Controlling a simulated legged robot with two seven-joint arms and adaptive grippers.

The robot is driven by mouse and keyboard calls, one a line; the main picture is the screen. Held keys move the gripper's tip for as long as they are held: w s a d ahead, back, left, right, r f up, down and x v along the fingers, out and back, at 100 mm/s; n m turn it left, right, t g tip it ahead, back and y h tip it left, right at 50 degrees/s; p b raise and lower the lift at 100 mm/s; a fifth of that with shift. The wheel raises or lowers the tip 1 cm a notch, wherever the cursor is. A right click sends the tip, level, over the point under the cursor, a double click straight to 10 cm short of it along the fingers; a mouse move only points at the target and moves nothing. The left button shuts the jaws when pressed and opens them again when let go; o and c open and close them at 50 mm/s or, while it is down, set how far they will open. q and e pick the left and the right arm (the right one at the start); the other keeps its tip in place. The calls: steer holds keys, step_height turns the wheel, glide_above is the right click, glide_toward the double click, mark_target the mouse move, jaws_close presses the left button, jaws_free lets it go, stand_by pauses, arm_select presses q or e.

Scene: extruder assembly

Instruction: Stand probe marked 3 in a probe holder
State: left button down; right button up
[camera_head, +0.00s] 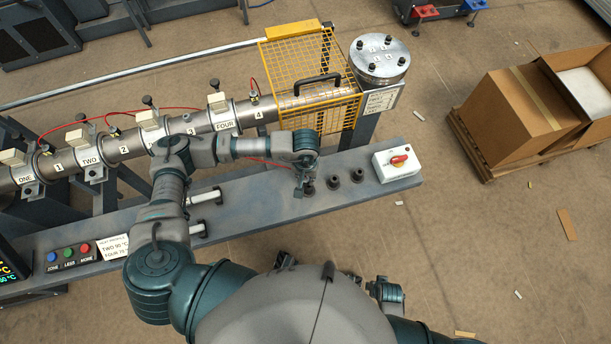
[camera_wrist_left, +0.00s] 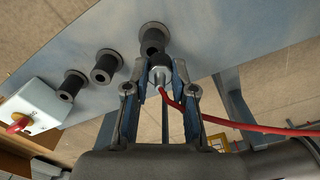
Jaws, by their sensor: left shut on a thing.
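My left gripper (camera_head: 303,190) is over the grey bench, at the leftmost of three black probe holders (camera_head: 309,187). In the left wrist view my left gripper (camera_wrist_left: 160,88) is shut on a probe (camera_wrist_left: 159,76) with a grey metal collar and a red cable. The probe's end overlaps the nearest holder (camera_wrist_left: 152,36); whether it is inside the holder cannot be told. No number is readable on the probe. The other two holders (camera_head: 335,183) and (camera_head: 358,175) look empty. A dark part at the lower middle may be my right gripper (camera_head: 285,260); its fingers are unclear.
A white box with a red knob (camera_head: 397,162) stands right of the holders. The barrel (camera_head: 75,158) with labelled clamps and red cables runs behind the bench, with a yellow mesh guard (camera_head: 300,75) at its right end. Bare bench (camera_head: 255,195) lies left of the holders.

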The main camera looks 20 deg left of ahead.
arm_select(q)
steer(key=shift+d, duration=0.4)
arm_select(e)
steer(key=shift+d+f, duration=0.1)
steer(key=shift+d, duration=0.2)
arm_select(q)
steer(key=shift+f, duration=0.15)
arm_select(e)
steer(key=shift+s+f, duration=0.1)
steer(key=shift+f, duration=0.1)
arm_select(q)
steer(key=shift+f, duration=0.1)
steer(key=c, duration=0.9)
jaws_free()
steer(key=shift+a, duration=0.25)
arm_select(e)
steer(key=shift+a, duration=0.2)
arm_select(q)
steer(key=shift+d, duration=0.1)
arm_select(e)
steer(key=shift+d, duration=0.1)
arm_select(q)
steer(key=shift+r, duration=0.35)
step_height(320, 180, up, 11)
steer(key=shift+r, duration=0.1)
arm_select(e)
steer(key=shift+s+f, duration=0.1)
steer(key=shift+s, duration=0.05)
